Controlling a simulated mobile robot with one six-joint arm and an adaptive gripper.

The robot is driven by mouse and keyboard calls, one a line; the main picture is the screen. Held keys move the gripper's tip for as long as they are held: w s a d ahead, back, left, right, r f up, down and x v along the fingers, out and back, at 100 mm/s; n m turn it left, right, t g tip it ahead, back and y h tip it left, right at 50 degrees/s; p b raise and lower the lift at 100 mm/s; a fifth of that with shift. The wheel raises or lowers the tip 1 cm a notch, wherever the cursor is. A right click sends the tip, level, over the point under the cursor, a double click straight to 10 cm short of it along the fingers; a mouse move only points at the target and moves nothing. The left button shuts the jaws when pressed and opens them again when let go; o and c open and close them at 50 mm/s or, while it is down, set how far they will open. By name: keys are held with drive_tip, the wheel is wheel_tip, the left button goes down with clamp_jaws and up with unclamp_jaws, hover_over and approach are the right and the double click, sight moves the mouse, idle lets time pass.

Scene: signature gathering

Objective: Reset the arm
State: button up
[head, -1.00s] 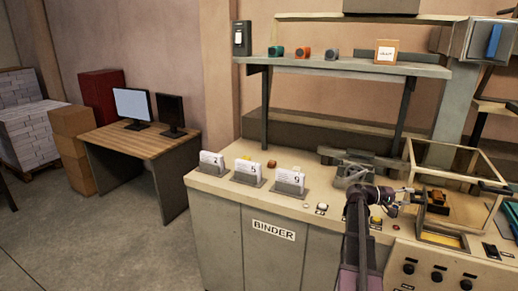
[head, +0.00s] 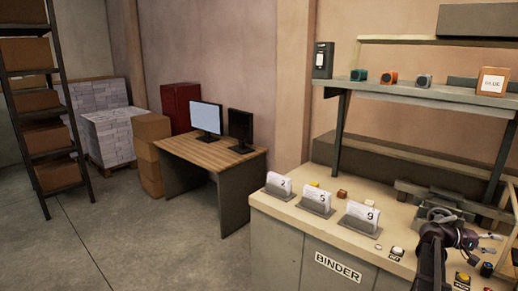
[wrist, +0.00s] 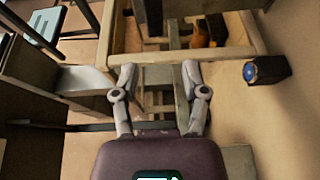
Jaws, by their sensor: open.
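My arm stands at the lower right of the head view, in front of the binder machine (head: 277,240). My gripper (head: 485,243) reaches to the right over the machine's top. In the wrist view my gripper (wrist: 159,75) has its two fingers apart, with nothing between them. Beyond the fingertips is a light frame (wrist: 240,55) with a brown-orange block (wrist: 208,32) inside it. The frame's walls show close to the fingers; I cannot tell how far off they are.
Three numbered card holders (head: 311,200) stand along the binder's top at left. A shelf (head: 420,94) above carries small coloured rolls (head: 389,76) and a glue box (head: 491,81). A desk (head: 208,151) with monitors stands at the left. The floor (head: 140,230) between is clear.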

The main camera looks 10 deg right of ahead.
drive_tip(key=w+a+f+t+y, duration=0.1)
drive_tip(key=w+a+f, duration=0.1)
drive_tip(key=a, duration=0.2)
drive_tip(key=w+a+f+t+y, duration=0.1)
drive_tip(key=a+f, duration=0.1)
drive_tip(key=a, duration=0.3)
drive_tip(key=w+a+f+t+y, duration=0.1)
drive_tip(key=w+a+f, duration=0.1)
drive_tip(key=a, duration=0.3)
drive_tip(key=shift+w+a+f+n+t, duration=0.3)
drive_tip(key=shift+f+n, duration=0.1)
drive_tip(key=shift+f, duration=0.15)
drive_tip(key=w+a+f+n+t+y, duration=0.1)
drive_tip(key=a+f+y, duration=0.2)
drive_tip(key=a, duration=0.7)
drive_tip(key=a+f+n+t+y, duration=0.1)
drive_tip(key=a+f+t+y, duration=0.15)
drive_tip(key=a, duration=0.75)
drive_tip(key=w+a+f+y, duration=0.1)
drive_tip(key=a+f+y, duration=0.25)
drive_tip(key=a, duration=0.65)
drive_tip(key=s+a+f+n+y, duration=0.1)
drive_tip(key=s+a+y, duration=0.1)
drive_tip(key=a, duration=0.7)
drive_tip(key=s+a+f+n+y, duration=0.1)
drive_tip(key=s+a+y, duration=0.1)
drive_tip(key=a, duration=0.7)
drive_tip(key=shift+s+n, duration=0.2)
drive_tip(key=shift+n, duration=0.1)
drive_tip(key=shift+a, duration=0.1)
